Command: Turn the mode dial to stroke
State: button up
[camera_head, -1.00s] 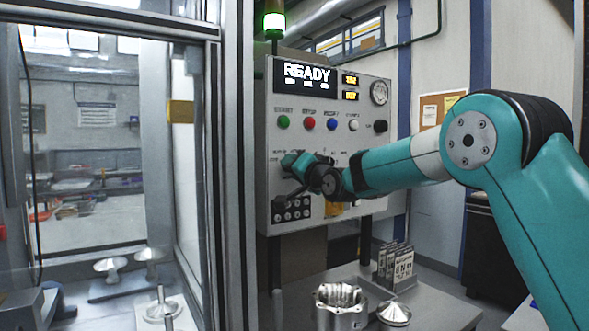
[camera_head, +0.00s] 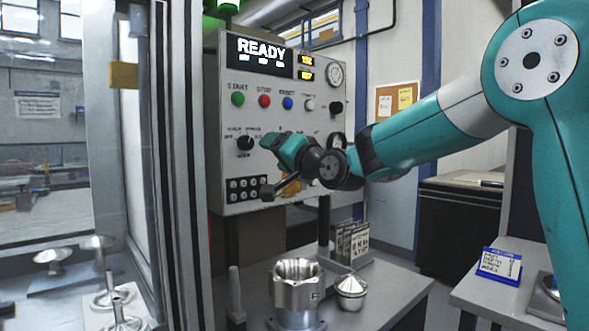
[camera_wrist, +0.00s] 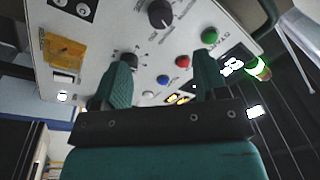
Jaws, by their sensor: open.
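A black rotary dial (camera_head: 245,143) with printed positions around it sits on the lower left of the control panel. It also shows at the top of the wrist view (camera_wrist: 160,14). A second black dial (camera_wrist: 128,60) sits near the left finger in the wrist view. I cannot read which one is labelled mode, nor which position either points to. My gripper (camera_head: 268,143) is in front of the panel, just right of the first dial. In the wrist view my gripper (camera_wrist: 163,60) is open, with nothing held between the fingers. My arm hides part of the panel's lower middle.
The panel (camera_head: 222,100) has a READY display (camera_head: 262,52), coloured buttons including a green one (camera_head: 238,99), and a black knob (camera_head: 336,108) at the right. A door frame stands left.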

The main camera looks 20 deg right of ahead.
jog(key=b+v, duration=0.1)
jog(key=v, duration=0.4)
jog(key=shift+s+d, duration=0.15)
jog(key=shift+s, duration=0.2)
jog(key=shift+f, duration=0.1)
jog(key=s+a+f+n+g+p, duration=0.3)
jog(key=s+a+f+n+g, duration=0.3)
jog(key=s, duration=0.5)
jog(key=s+a+f+n+g+p, duration=0.25)
jog(key=s+a+f+g, duration=0.45)
jog(key=s, duration=0.4)
jog(key=s+d+f+n+g+h, duration=0.1)
jog(key=s+d+f+n+g, duration=0.2)
jog(key=s, duration=0.8)
jog(key=shift+f+n+g+h+p, duration=0.4)
jog(key=shift+f+n+g, duration=0.2)
jog(key=shift+g, duration=0.6)
